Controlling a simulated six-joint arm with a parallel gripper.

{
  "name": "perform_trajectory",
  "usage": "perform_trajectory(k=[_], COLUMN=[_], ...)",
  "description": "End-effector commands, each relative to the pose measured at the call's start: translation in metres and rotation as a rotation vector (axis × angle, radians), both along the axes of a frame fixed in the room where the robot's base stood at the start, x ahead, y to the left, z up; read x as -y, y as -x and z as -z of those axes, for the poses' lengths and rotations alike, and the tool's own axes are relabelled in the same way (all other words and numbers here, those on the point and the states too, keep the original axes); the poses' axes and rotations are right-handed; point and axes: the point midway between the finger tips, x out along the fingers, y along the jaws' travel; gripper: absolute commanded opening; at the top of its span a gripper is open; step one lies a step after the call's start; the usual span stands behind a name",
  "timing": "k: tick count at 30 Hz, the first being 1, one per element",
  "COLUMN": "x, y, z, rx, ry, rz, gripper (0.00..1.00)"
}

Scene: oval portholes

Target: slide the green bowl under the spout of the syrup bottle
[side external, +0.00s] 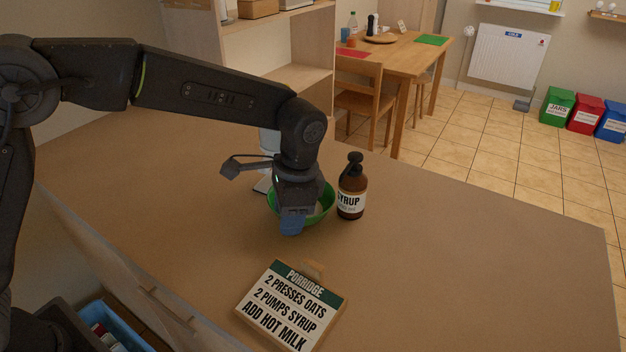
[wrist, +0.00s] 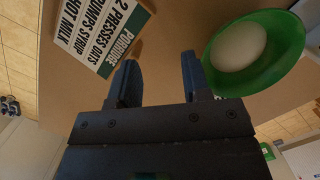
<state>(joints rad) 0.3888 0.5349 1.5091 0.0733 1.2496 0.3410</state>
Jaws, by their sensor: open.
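The green bowl (side external: 326,204) stands on the counter, partly hidden behind my gripper in the side view. In the wrist view the bowl (wrist: 284,70) is at the upper right, with a pale rounded mass inside. The brown syrup bottle (side external: 352,188) with a black pump top stands upright just right of the bowl. Its spout is not clearly over the bowl. My gripper (side external: 292,226) points down at the bowl's near side. In the wrist view my gripper (wrist: 160,82) is open with nothing between its fingers, and the bowl lies beside the right finger.
A porridge sign (side external: 290,306) lies on the counter in front; it also shows in the wrist view (wrist: 100,35). A white object (side external: 269,141) stands behind my wrist, mostly hidden. The counter right of the bottle is clear. An open drawer (side external: 110,325) is at the lower left.

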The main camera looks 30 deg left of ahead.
Motion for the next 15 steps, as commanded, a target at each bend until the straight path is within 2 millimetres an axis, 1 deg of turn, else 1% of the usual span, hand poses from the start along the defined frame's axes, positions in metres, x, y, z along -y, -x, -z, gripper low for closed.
perform_trajectory(k=[1, 3, 7, 11, 15], x=[0.007, 0.014, 0.022, 0.026, 0.026], y=[-0.009, -0.020, -0.033, -0.039, -0.040], z=[-0.012, -0.026, -0.045, -0.054, -0.055], rx=[0.080, 0.179, 0.306, 0.361, 0.368], ry=[-0.035, -0.077, -0.121, -0.138, -0.141], rz=[0.020, 0.033, 0.043, 0.046, 0.046], gripper=[0.44, 0.44, 0.44, 0.44, 0.44])
